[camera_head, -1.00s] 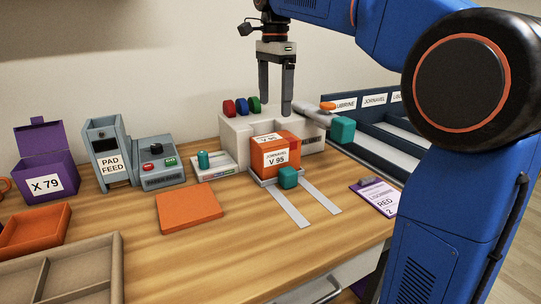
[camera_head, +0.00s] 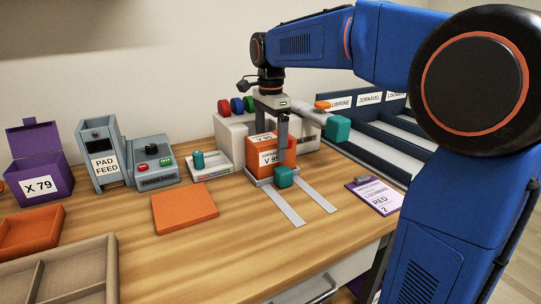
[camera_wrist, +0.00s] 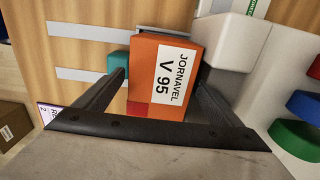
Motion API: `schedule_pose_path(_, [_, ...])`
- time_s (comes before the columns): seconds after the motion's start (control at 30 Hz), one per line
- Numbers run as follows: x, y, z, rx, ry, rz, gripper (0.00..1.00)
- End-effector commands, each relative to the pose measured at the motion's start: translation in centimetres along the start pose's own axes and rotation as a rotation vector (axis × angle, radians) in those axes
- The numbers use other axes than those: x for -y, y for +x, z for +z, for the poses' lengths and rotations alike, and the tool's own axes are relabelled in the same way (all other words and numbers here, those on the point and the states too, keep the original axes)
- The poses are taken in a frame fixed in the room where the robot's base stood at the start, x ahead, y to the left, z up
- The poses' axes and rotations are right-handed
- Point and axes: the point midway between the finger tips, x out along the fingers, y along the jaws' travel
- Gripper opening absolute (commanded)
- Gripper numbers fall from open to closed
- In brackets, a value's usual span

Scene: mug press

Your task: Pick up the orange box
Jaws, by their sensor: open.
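The orange box (camera_head: 283,152), labelled "JORNAVEL V 95", stands on a small metal plate at the front of the white press. It also shows in the wrist view (camera_wrist: 145,74), with its white label facing up in the picture and a red patch at one edge. My gripper (camera_head: 266,154) is lowered over the box, with one finger in front of its label face and the other towards its far side. In the wrist view the open fingers (camera_wrist: 165,80) lie on either side of the box. I cannot tell whether either finger touches it.
The white press (camera_head: 233,133) with coloured knobs stands behind. An orange flat pad (camera_head: 184,209) lies left, a clipboard (camera_head: 374,195) right. Bare wood lies in front.

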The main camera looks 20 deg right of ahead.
Motion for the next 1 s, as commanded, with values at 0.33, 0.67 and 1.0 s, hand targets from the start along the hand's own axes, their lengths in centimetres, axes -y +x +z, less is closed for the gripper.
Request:
schedule_pose_path(0.33, [0.0,1.6,0.0,0.0,0.0,0.0,0.89])
schedule_pose_path(0.67, [0.0,1.6,0.0,0.0,0.0,-0.001,0.36])
schedule_pose_path(1.0, [0.1,0.8,0.0,0.0,0.0,-0.002,0.36])
